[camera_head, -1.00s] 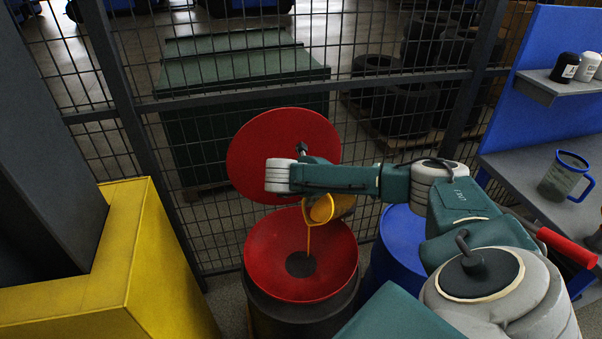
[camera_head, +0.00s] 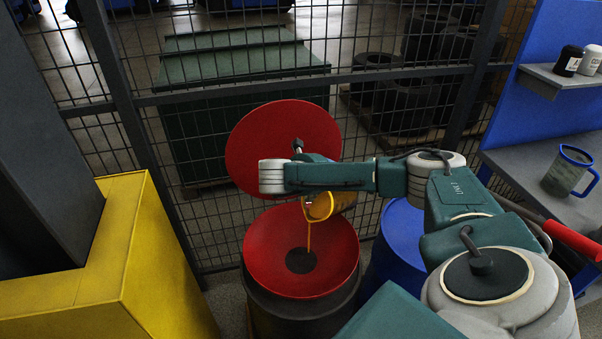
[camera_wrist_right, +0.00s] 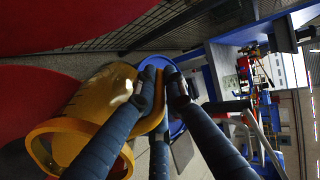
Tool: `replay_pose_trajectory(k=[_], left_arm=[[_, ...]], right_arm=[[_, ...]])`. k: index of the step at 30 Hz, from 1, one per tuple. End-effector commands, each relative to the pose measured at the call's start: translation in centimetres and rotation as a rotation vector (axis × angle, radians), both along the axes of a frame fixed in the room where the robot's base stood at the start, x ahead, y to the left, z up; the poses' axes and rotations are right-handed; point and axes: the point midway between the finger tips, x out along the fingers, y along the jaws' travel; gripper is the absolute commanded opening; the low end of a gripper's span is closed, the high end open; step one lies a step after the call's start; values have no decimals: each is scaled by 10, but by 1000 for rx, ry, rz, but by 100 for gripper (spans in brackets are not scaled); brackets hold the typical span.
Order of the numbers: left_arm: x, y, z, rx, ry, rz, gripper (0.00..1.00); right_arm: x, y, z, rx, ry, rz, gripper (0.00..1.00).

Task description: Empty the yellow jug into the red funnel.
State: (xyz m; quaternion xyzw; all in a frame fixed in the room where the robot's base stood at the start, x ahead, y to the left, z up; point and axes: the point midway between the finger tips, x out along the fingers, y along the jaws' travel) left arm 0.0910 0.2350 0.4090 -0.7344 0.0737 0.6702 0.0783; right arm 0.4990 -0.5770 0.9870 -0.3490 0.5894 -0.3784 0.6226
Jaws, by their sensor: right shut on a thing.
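The yellow jug (camera_head: 321,206) is tilted over the red funnel (camera_head: 275,239) in the head view, and a thin orange stream runs from its mouth to the funnel's dark centre. The funnel sits on a dark drum, its round red lid (camera_head: 270,140) raised behind it. In the right wrist view my right gripper (camera_wrist_right: 165,84) is shut on the handle of the jug (camera_wrist_right: 103,92), whose open rim faces lower left. In the head view my arm hides the gripper's fingers. How much liquid is in the jug cannot be seen. My left gripper is not in view.
A blue drum (camera_head: 403,225) stands right of the funnel. A yellow box-shaped structure (camera_head: 150,265) is at the left. A wire fence (camera_head: 350,84) runs behind. A clear mug with a blue handle (camera_head: 566,172) stands on the grey bench (camera_head: 530,160) at the right.

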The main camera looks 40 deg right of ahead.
Motion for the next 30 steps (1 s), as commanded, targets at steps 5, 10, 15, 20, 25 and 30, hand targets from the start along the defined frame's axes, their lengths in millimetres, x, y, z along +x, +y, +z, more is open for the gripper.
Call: replay_pose_trajectory(k=[5,10,15,20,25,30], left_arm=[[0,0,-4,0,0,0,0],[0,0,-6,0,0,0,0],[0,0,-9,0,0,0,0],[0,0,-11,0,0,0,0],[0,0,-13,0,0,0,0],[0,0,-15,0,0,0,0]], right_arm=[[0,1,0,-12,0,0,0],[0,2,1,-21,-2,0,0],[0,3,0,-30,0,0,0],[1,4,1,-38,-1,0,0],[1,5,1,-47,0,0,0],[0,6,1,-56,0,1,0]])
